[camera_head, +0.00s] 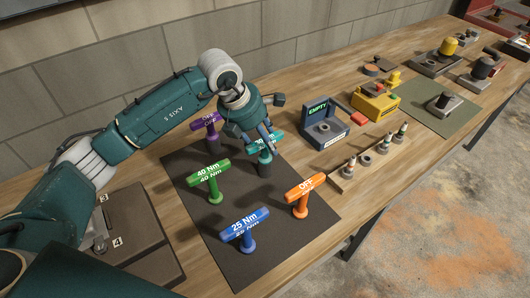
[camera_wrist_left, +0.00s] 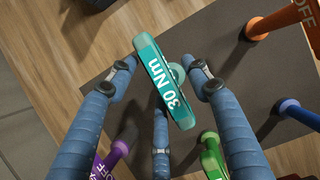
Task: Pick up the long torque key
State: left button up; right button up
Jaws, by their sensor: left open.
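Several T-handled torque keys stand upright on a dark mat (camera_head: 205,248). The teal key marked 30 Nm (camera_head: 265,157) is partly hidden behind my left gripper (camera_head: 265,138). In the left wrist view, that teal key (camera_wrist_left: 165,82) lies between the spread blue fingers of my left gripper (camera_wrist_left: 162,75). The gripper is open, and I see no clear contact. The other keys are purple (camera_head: 211,132), green 40 Nm (camera_head: 213,182), blue 25 Nm (camera_head: 246,230) and orange OFF (camera_head: 302,195). I cannot tell which key is the long one. My right gripper is out of view.
A grey holder labelled EMPTY (camera_head: 333,133) and a yellow box (camera_head: 376,103) stand to the right of the mat. Small fittings (camera_head: 384,146) line the bench front. A brown case (camera_head: 130,232) lies left of the mat. A block wall bounds the back.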

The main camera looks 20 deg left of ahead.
pick_arm(q)
grip_shut()
jog(key=shift+w+r, duration=0.1)
jog(key=shift+r, duration=0.15)
